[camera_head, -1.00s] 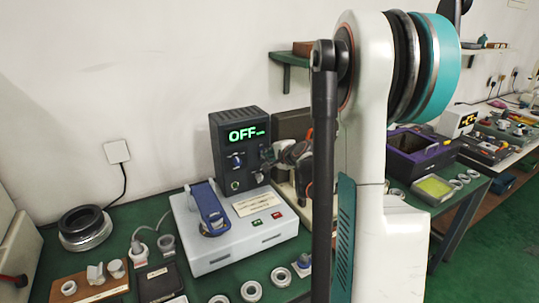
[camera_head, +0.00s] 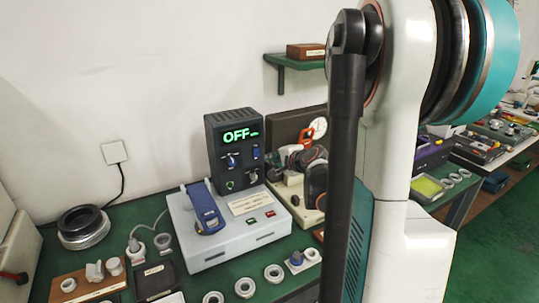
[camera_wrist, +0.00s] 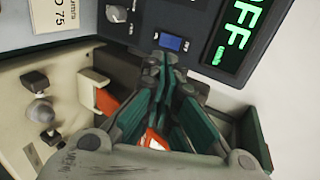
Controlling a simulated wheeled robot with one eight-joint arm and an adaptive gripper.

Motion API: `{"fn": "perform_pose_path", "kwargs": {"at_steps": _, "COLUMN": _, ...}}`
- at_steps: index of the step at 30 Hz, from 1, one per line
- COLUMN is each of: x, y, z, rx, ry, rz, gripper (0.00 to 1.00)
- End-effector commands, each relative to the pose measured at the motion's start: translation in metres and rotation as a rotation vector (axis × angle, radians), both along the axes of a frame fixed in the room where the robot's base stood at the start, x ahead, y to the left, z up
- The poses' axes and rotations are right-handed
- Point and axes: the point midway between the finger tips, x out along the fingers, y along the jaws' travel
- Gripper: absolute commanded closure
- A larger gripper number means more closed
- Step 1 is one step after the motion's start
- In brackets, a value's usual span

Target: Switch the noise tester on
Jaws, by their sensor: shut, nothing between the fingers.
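The noise tester is a dark upright box (camera_head: 222,132) on a pale base (camera_head: 187,237) with a blue lever (camera_head: 207,208). Its display (camera_head: 241,134) reads OFF in green; part of it shows in the wrist view (camera_wrist: 236,38). A small blue switch (camera_head: 255,153) sits on its front below the display, beside a round knob (camera_head: 233,160). In the wrist view the blue switch (camera_wrist: 173,43) is just beyond the fingertips of my gripper (camera_wrist: 162,62), which is shut and empty. I cannot tell whether they touch. In the head view my arm partly hides the gripper.
Several metal rings (camera_head: 245,287) lie in front. A large dark ring (camera_head: 84,226) is at the left. A green shelf (camera_head: 285,62) hangs above.

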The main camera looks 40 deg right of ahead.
Motion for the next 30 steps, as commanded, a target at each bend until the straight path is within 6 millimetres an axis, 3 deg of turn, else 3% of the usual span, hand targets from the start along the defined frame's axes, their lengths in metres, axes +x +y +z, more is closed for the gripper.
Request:
{"fn": "perform_pose_path", "kwargs": {"at_steps": 3, "x": -0.021, "y": 0.004, "z": 0.011, "rx": 0.001, "ry": 0.000, "rz": -0.004, "gripper": 1.00}}
{"fn": "perform_pose_path", "kwargs": {"at_steps": 9, "x": -0.040, "y": 0.008, "z": 0.019, "rx": 0.001, "ry": 0.000, "rz": -0.003, "gripper": 1.00}}
{"fn": "perform_pose_path", "kwargs": {"at_steps": 23, "x": -0.044, "y": 0.010, "z": 0.019, "rx": 0.000, "ry": 0.000, "rz": -0.001, "gripper": 1.00}}
{"fn": "perform_pose_path", "kwargs": {"at_steps": 30, "x": -0.051, "y": 0.011, "z": 0.008, "rx": 0.001, "ry": 0.000, "rz": 0.000, "gripper": 1.00}}
